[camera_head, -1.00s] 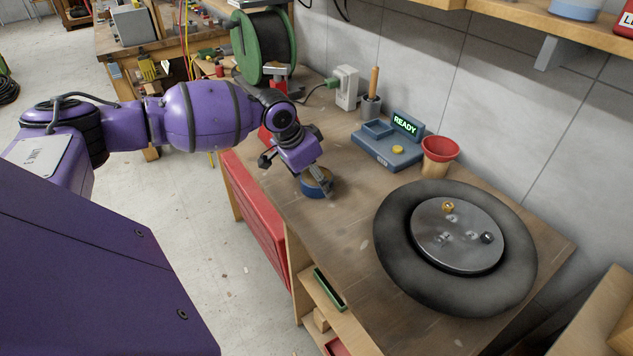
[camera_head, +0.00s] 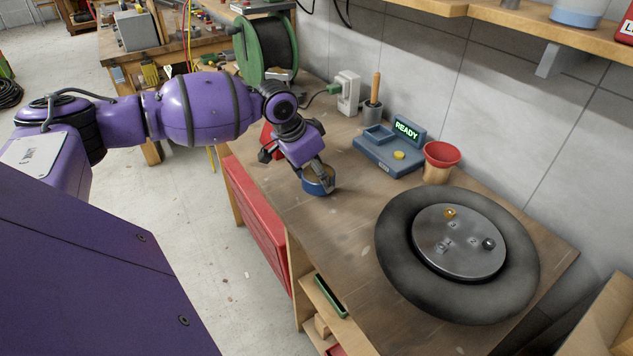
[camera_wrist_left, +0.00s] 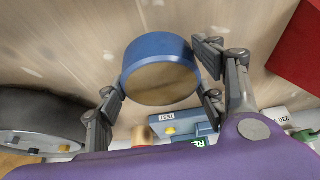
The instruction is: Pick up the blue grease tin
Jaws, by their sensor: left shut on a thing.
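The blue grease tin (camera_head: 318,188) is a short round tin with a blue side and a tan-brown top. It is at the left part of the wooden workbench in the head view. My left gripper (camera_head: 321,174) reaches down from above and is shut on it. In the left wrist view the tin (camera_wrist_left: 158,50) sits between the two dark fingers of the left gripper (camera_wrist_left: 160,84), one on each side. The tin looks slightly raised, but I cannot clearly see a gap under it. My right gripper is not in view.
A black wheel (camera_head: 393,249) with a metal hub lies on the workbench (camera_head: 330,240) to the right. Behind stand a blue tester (camera_head: 375,154) reading READY, a red-topped cup (camera_head: 441,156) and a green hose reel (camera_head: 247,54). Bare bench lies between tin and wheel.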

